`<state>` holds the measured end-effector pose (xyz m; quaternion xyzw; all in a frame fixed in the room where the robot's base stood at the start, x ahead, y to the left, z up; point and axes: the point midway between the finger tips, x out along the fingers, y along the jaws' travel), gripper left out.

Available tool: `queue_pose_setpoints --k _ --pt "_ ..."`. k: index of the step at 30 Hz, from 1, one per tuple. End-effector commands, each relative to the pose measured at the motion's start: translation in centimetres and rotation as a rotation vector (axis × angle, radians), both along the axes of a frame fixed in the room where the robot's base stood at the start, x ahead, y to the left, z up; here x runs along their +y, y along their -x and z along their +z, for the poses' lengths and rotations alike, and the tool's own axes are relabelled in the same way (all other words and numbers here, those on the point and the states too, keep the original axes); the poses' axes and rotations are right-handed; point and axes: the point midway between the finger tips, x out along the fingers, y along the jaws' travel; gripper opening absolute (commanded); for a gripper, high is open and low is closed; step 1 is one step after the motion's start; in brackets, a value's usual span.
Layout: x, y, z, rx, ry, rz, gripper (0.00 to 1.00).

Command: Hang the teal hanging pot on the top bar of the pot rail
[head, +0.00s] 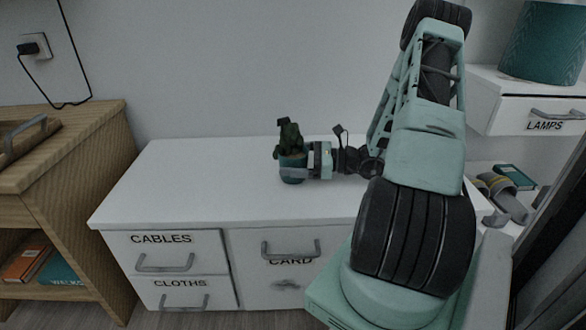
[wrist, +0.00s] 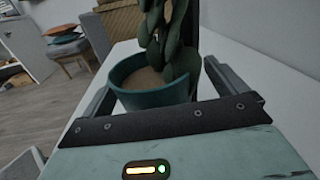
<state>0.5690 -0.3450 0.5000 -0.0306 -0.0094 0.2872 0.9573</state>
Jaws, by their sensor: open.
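The teal hanging pot (head: 292,170) with a dark green cactus-like plant is at the white desk top, upright, near the middle of the head view. It shows large in the wrist view (wrist: 150,92), with brown soil inside. My gripper (head: 305,164) reaches it from the right at about pot height. In the wrist view my gripper's fingers (wrist: 160,72) are open, one on each side of the pot; whether either touches it I cannot tell. I do not make out the pot rail or its top bar in either view.
The white desk (head: 190,165) has free room left of the pot. Its drawers read CABLES, CLOTHS and CARD. A wooden cabinet (head: 110,150) stands at left. A LAMPS drawer unit (head: 500,120), a teal lampshade (head: 545,45) and slippers (head: 505,195) are at right.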

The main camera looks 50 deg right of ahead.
Motion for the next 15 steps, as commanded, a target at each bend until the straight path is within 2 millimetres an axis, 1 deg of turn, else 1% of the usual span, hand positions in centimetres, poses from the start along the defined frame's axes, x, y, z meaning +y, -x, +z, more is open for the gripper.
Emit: queue_pose_setpoints --k 1,7,8,15 --pt "-0.01 0.02 0.01 0.000 0.000 0.000 0.97" --pt "-0.02 0.03 0.00 0.000 0.000 0.000 0.41" --pt "-0.02 0.03 -0.01 0.000 0.000 0.000 0.40" --pt "-0.03 0.03 0.27 -0.001 0.000 0.000 0.40"
